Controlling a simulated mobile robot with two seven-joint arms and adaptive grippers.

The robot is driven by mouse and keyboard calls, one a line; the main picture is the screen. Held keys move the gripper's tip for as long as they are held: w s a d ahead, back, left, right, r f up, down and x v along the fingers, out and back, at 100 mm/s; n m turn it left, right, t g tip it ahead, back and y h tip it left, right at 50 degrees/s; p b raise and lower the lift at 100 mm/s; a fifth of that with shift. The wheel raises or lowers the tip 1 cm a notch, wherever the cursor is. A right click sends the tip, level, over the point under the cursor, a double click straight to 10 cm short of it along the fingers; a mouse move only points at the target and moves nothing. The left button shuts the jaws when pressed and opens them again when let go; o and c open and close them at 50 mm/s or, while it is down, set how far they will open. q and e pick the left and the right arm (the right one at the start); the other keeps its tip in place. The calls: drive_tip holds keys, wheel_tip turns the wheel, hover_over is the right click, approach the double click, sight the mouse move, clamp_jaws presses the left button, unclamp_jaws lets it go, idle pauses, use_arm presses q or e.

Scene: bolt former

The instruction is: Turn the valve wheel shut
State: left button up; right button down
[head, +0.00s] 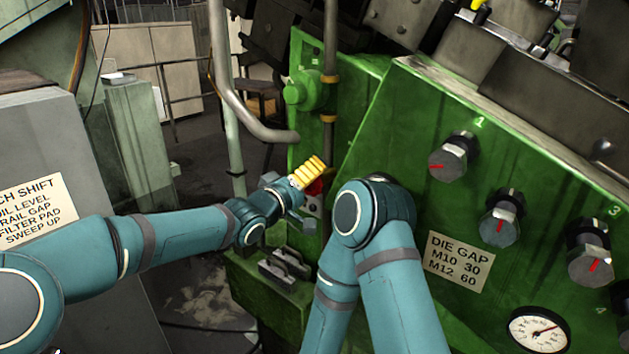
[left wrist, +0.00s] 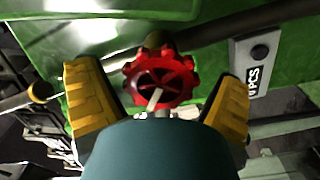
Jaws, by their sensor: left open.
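The valve wheel (left wrist: 178,76) is red, with a lobed rim and dark gaps between its spokes. A pale bar crosses its lower middle. In the head view the red wheel (head: 316,187) shows only in part, behind my left gripper (head: 307,173). My left gripper is open, its yellow ribbed fingers on either side of the wheel in the left wrist view, with gaps visible between them and the rim. I cannot tell the exact depth between fingertips and wheel. My right arm shows in the head view, but its gripper does not.
The green machine (head: 400,130) carries several grey knobs with red marks, a die gap plate (head: 458,262) and a round gauge (head: 538,331). A bent grey pipe (head: 238,105) runs above my left gripper. A grey cabinet (head: 55,140) stands at the left.

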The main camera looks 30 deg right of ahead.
use_arm(q)
drive_tip(key=shift+w+d, duration=0.3)
drive_tip(key=shift+d, duration=0.3)
drive_tip(key=c, duration=1.3)
drive_tip(key=shift+c, duration=0.2)
